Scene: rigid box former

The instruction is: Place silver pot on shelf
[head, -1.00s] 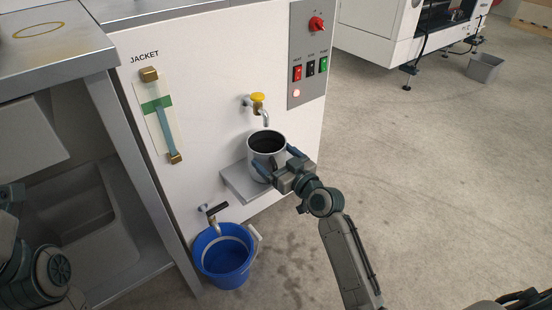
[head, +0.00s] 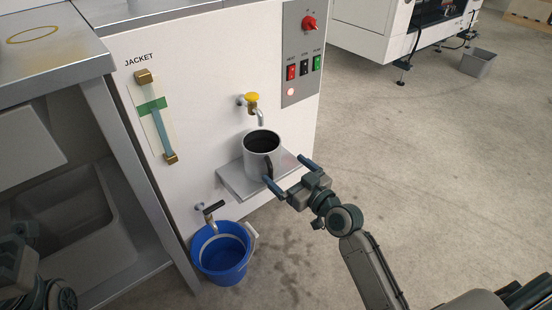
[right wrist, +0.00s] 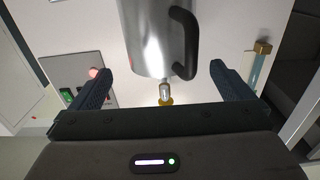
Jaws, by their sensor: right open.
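The silver pot (head: 259,158) stands upright on the small grey shelf (head: 233,181) on the front of the white machine, below the yellow-handled tap (head: 253,103). Its dark handle (head: 268,168) faces my right gripper. My right gripper (head: 290,174) is open and empty, just in front of the pot and apart from it. In the right wrist view the pot (right wrist: 148,45) and its black handle (right wrist: 184,42) show beyond the two spread fingers (right wrist: 157,82). My left arm shows at the lower left edge of the head view, but its fingers cannot be made out.
A blue bucket (head: 221,262) stands on the floor under a lower tap (head: 211,212). A control panel (head: 303,60) with a red knob is at the upper right of the machine. A steel bench (head: 90,65) is at the left.

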